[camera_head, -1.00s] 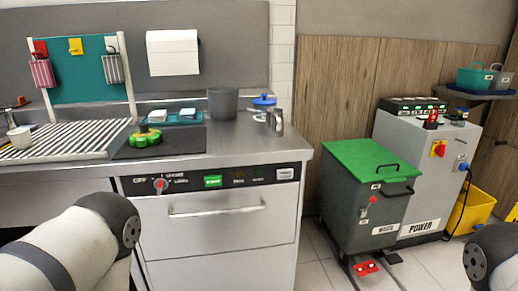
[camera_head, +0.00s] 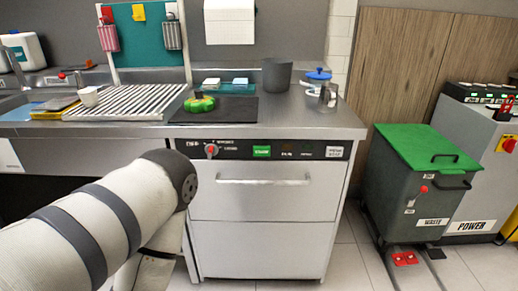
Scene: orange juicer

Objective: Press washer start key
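The washer (camera_head: 265,205) stands under the steel counter, with a horizontal handle (camera_head: 264,181) across its front. Its black control panel (camera_head: 290,150) carries a red-marked dial (camera_head: 211,150) at the left, a lit green key (camera_head: 262,151) in the middle, and a pale labelled plate (camera_head: 334,152) at the right. The small print is too blurred to read fully, so I cannot tell for certain which one is the start key. My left arm comes in from the lower left, in front of the washer's left side. Neither gripper shows.
A bin with a green lid (camera_head: 425,148) stands right of the washer, beside a grey power cabinet (camera_head: 475,210). Red pedals (camera_head: 405,258) sit low before the bin. Floor right of the washer is partly clear.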

